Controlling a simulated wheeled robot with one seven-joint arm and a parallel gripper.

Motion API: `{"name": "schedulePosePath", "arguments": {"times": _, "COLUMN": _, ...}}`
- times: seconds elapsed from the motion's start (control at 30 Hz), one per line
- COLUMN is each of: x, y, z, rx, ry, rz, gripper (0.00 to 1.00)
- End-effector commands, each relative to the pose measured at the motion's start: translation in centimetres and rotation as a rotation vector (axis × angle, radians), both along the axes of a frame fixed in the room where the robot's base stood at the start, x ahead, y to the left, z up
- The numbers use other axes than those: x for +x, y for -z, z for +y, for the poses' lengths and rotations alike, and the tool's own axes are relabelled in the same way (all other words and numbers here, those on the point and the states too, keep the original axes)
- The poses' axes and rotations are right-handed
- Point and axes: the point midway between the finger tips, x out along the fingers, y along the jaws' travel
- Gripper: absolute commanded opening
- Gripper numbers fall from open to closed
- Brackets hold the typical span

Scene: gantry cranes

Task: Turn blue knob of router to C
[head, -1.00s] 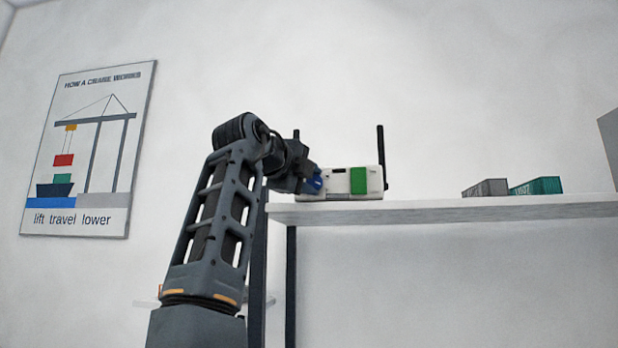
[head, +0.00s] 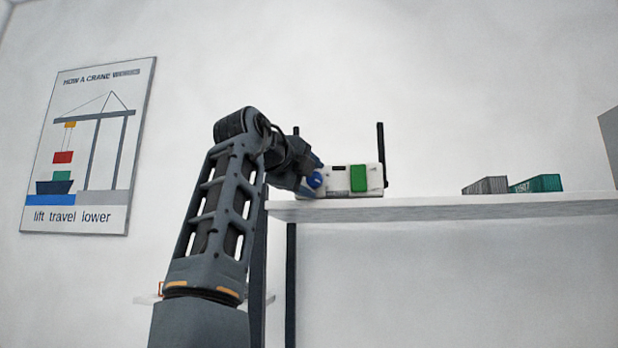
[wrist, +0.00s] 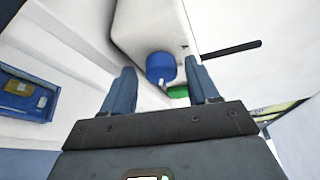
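The white router (head: 340,177) stands on the shelf, with a black antenna (head: 381,150) at its right end and a green part (head: 358,179) on its front. The blue knob (head: 316,181) is at the left of the router's front. In the wrist view the blue knob (wrist: 161,67) has a pale mark on its lower right and lies ahead of my gripper. My gripper (wrist: 161,80) is open, with one finger on each side of the knob's line and visible space beside both. The letters around the knob cannot be made out.
The white shelf (head: 470,206) runs to the right, with a grey container (head: 486,185) and a teal container (head: 537,184) on it. The shelf between router and containers is clear. A crane poster (head: 88,148) hangs on the left wall.

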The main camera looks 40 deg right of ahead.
Motion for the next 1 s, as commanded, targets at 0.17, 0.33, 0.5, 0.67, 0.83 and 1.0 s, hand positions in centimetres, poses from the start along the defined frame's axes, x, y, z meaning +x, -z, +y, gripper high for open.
{"name": "schedulePosePath", "arguments": {"times": 0.17, "x": 0.0, "y": -0.1, "z": 0.0, "rx": -0.001, "ry": -0.001, "rz": 0.000, "gripper": 0.63}}
{"name": "schedulePosePath", "arguments": {"times": 0.33, "x": -0.1, "y": -0.1, "z": 0.5, "rx": -0.003, "ry": -0.001, "rz": -0.002, "gripper": 0.63}}
{"name": "schedulePosePath", "arguments": {"times": 0.5, "x": -0.8, "y": -0.2, "z": 2.9, "rx": -0.003, "ry": -0.003, "rz": -0.003, "gripper": 0.63}}
{"name": "schedulePosePath", "arguments": {"times": 0.67, "x": -1.5, "y": -0.5, "z": 5.4, "rx": -0.003, "ry": -0.002, "rz": -0.003, "gripper": 0.63}}
{"name": "schedulePosePath", "arguments": {"times": 0.83, "x": -2.0, "y": -0.8, "z": 7.0, "rx": -0.002, "ry": 0.000, "rz": -0.002, "gripper": 0.63}}
{"name": "schedulePosePath", "arguments": {"times": 1.0, "x": -2.2, "y": -0.8, "z": 7.5, "rx": -0.001, "ry": 0.001, "rz": 0.000, "gripper": 0.63}}
